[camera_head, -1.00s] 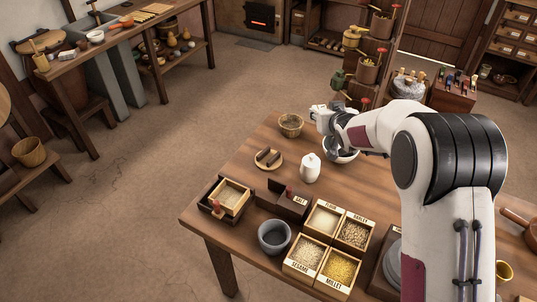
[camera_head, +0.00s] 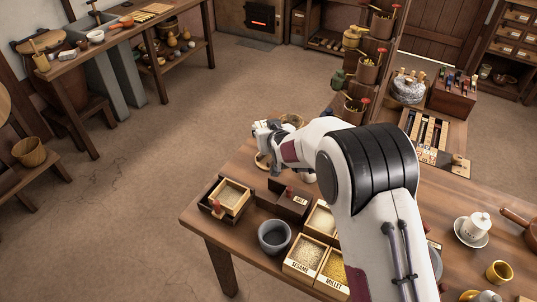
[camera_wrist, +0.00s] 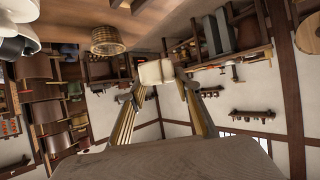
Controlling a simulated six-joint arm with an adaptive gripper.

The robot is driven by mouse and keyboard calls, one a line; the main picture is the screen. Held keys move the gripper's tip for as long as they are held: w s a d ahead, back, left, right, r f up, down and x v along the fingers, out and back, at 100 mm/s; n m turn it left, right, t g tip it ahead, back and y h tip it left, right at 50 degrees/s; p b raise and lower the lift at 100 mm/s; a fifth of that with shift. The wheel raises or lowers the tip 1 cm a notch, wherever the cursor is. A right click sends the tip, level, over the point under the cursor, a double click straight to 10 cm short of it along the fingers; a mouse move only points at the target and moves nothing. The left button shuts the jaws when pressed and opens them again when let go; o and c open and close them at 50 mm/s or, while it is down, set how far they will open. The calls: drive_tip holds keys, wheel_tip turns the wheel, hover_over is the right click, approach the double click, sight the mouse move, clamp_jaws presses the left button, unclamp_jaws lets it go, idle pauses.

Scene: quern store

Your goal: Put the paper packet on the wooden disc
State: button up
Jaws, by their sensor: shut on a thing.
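My gripper (camera_wrist: 165,82) is shut on a small cream block, which looks like the paper packet (camera_wrist: 156,71), between its fingertips in the wrist view. In the head view my gripper (camera_head: 264,138) is over the far left part of the table, but the packet cannot be made out there. The wooden disc (camera_head: 262,163) is just below my gripper and mostly covered by it; only part of its edge shows. I cannot tell the gap between packet and disc.
A woven bowl (camera_head: 291,120) stands just behind my gripper, also in the wrist view (camera_wrist: 107,40). A dark box (camera_head: 289,199), a grey pot (camera_head: 274,236) and grain boxes (camera_head: 303,257) stand nearer. My arm hides much of the table's middle.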

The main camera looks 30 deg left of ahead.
drive_tip(key=shift+f, duration=0.25)
hover_over(265, 167)
wheel_tip(265, 167, down, 6)
idle(0.7)
drive_tip(key=shift+d+f, duration=0.1)
drive_tip(key=shift+f, duration=0.1)
drive_tip(key=shift+f, duration=1.8)
